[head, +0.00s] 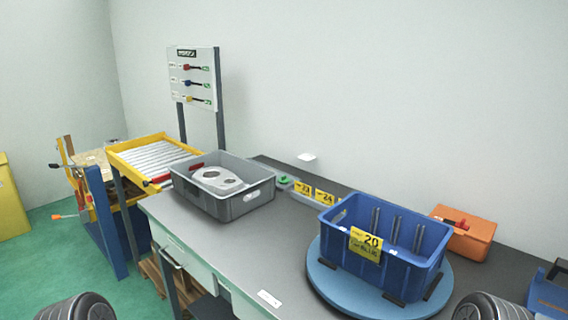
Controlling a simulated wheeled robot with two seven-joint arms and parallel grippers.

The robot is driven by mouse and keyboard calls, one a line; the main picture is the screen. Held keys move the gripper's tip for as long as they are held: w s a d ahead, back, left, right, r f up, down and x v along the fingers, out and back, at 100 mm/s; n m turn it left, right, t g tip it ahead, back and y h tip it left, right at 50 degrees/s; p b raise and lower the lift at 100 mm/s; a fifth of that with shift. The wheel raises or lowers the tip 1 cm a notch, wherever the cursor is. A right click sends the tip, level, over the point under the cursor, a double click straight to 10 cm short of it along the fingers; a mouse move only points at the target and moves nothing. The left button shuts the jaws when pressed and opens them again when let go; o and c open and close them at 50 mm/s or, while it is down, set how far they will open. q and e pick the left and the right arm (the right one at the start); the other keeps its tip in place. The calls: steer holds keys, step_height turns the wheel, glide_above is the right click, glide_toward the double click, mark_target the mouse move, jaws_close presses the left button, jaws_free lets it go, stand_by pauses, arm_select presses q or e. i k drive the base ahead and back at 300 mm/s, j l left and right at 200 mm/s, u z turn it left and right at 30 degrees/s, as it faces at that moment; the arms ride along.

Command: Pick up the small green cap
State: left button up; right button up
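Neither of my grippers is in view. Only dark rounded parts, likely of my arms, show at the bottom left and bottom right edges, far from the green item.
The grey crate (249,199) holds a metal casting (216,180) and a red item. A blue crate (400,270) labelled 20 stands on a round blue turntable (330,285). An orange box (463,236) stands behind it.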

mark_target(283, 180)
steer(key=l, duration=0.2)
steer(key=z, duration=0.6)
steer(key=j+z, duration=0.4)
steer(key=i+j+z, duration=0.1)
steer(key=j+z, duration=0.75)
steer(key=k+j+z, duration=0.1)
steer(key=j+z, duration=0.15)
steer(key=z, duration=0.15)
steer(key=k+j+z, duration=0.1)
steer(key=j, duration=0.4)
steer(key=k+j+z, duration=0.1)
steer(key=k+j, duration=0.2)
steer(key=j, duration=0.2)
steer(key=k+j, duration=0.25)
steer(key=j, duration=0.25)
steer(key=k+j+z, duration=0.15)
steer(key=j, duration=0.3)
steer(key=k+j+z, duration=0.1)
steer(key=k+j, duration=0.25)
steer(key=k+j+z, duration=0.1)
steer(key=k+j, duration=0.15)
steer(key=j, duration=0.3)
